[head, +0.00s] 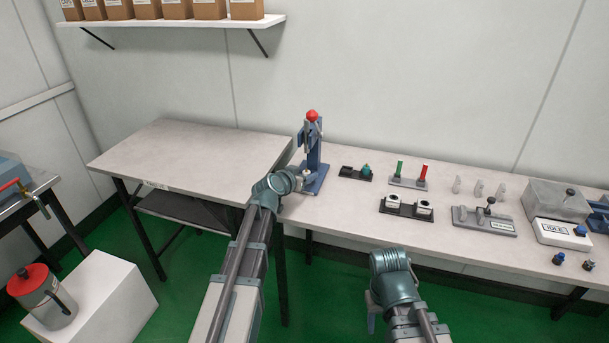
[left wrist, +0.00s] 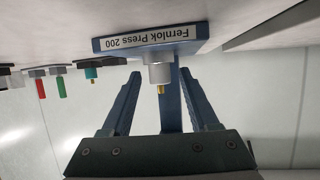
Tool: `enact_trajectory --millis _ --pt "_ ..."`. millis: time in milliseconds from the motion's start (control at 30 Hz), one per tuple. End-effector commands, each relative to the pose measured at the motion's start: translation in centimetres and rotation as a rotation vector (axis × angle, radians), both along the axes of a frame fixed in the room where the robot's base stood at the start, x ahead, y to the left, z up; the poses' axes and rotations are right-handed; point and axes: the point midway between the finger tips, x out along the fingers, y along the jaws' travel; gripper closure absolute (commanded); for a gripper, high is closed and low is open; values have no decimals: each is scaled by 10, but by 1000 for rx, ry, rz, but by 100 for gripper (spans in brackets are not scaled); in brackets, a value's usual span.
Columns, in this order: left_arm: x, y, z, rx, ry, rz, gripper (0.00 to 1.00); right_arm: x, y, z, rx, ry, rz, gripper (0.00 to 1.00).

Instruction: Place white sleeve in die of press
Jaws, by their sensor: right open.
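The blue press (head: 314,160) with a red knob stands on the bench. In the left wrist view, its labelled base (left wrist: 112,45) appears upside down. A pale cylinder (left wrist: 159,73) with a brass-coloured tip stands at the base; I cannot tell for certain where the die ends and a white sleeve begins. My left gripper (left wrist: 161,75) is open around this cylinder, with a gap on each side. In the head view my left gripper (head: 304,180) is at the front of the press. My right gripper (head: 371,312) is open, low in front of the bench.
Right of the press are a small black tray (head: 347,171), green and red pins on a stand (head: 407,183), a dark tray (head: 405,211) with two white pieces, and a grey fixture (head: 484,222). A grey tester (head: 551,233) sits farther right. The left tabletop (head: 190,160) is clear.

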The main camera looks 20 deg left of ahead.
Motion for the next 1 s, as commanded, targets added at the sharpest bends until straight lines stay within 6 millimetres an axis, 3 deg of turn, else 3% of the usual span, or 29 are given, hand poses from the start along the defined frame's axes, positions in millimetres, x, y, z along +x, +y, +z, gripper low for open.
enact_trajectory --millis 300,700,1000 --pt "0 0 6 0 0 0 40 0 0 6 0 0 0 50" --pt "-73 13 36 0 0 2 40 0 0 36 0 0 0 50" --pt "-105 20 48 0 0 0 40 0 0 48 0 0 0 50"
